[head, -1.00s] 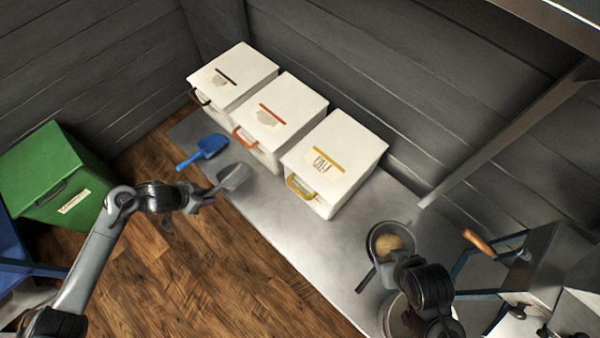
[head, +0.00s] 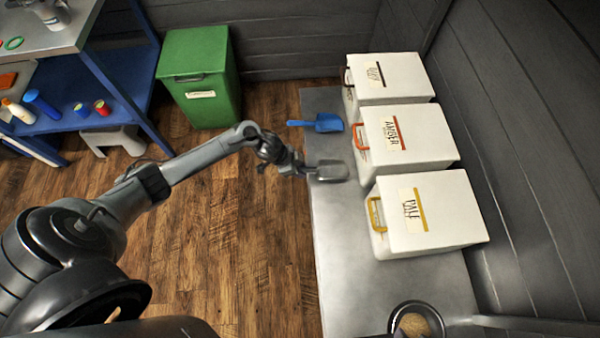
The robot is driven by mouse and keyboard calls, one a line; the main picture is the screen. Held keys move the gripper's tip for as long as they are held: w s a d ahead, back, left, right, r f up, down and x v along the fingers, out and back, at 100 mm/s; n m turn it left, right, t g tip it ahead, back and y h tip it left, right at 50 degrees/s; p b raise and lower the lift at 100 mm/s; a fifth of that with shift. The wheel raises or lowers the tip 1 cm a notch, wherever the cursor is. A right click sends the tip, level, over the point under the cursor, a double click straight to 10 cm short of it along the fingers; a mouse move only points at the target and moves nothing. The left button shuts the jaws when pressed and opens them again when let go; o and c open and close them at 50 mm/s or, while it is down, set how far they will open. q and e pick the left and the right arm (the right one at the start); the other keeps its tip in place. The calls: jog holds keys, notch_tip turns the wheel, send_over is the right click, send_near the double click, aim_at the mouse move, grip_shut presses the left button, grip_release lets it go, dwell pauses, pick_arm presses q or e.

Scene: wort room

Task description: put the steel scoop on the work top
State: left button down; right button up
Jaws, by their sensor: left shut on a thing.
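The steel scoop (head: 329,171) is grey metal, its bowl over the near left edge of the steel work top (head: 345,235). My left gripper (head: 296,167) is shut on the scoop's handle end, which the fingers mostly hide. The scoop's bowl is level or nearly so; I cannot tell whether it touches the work top. My right gripper is outside this view.
A blue scoop (head: 328,123) lies on the work top beyond the steel one. White bins labelled in brown, red (head: 408,138) and yellow (head: 428,213) stand along the wall. A pan of grain (head: 415,322) is at the bottom. A green bin (head: 199,78) stands on the floor.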

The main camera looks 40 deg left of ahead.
pick_arm(q)
notch_tip(320, 180, down, 2)
jog(key=shift+f+b, duration=0.2)
jog(key=shift+b, duration=0.1)
jog(key=shift+f, duration=0.2)
jog(key=shift+f, duration=0.1)
jog(key=c, duration=0.9)
grip_release()
